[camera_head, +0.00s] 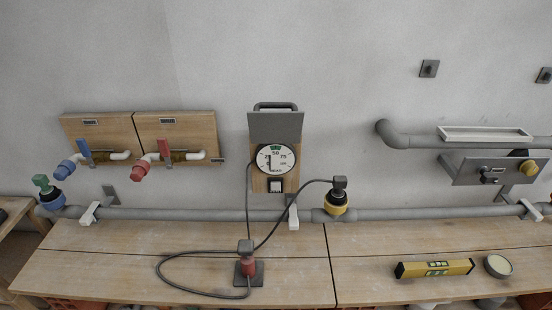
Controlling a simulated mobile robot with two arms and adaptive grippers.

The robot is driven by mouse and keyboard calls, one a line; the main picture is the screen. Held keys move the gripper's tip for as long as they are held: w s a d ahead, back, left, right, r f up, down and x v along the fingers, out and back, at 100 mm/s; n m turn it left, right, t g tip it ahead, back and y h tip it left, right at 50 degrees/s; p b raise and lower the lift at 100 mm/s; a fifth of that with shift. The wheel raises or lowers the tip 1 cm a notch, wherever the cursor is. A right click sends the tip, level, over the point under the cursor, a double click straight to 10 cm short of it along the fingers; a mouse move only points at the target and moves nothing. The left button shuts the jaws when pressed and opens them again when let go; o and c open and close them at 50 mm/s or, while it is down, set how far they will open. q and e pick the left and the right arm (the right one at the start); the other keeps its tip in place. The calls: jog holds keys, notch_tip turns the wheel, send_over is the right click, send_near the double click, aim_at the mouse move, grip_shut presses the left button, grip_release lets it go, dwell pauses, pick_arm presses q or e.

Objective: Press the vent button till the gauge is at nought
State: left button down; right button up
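The gauge (276,158) is a round white dial on a wooden board on the wall, with marks such as 50 and 75. A dark needle shows left of the dial's middle; its exact reading is too small to tell. Below the dial is a pale square button in a black frame (275,186), which looks like the vent button. Nothing touches it. Neither of my grippers is in view.
A wooden workbench (190,238) runs below the wall, with a red-and-black hand pump (247,266) and its looping hose. A yellow level (435,268) and a round tin (498,266) lie at right. Grey pipe (180,214) crosses behind. Valve boards (185,124) hang left.

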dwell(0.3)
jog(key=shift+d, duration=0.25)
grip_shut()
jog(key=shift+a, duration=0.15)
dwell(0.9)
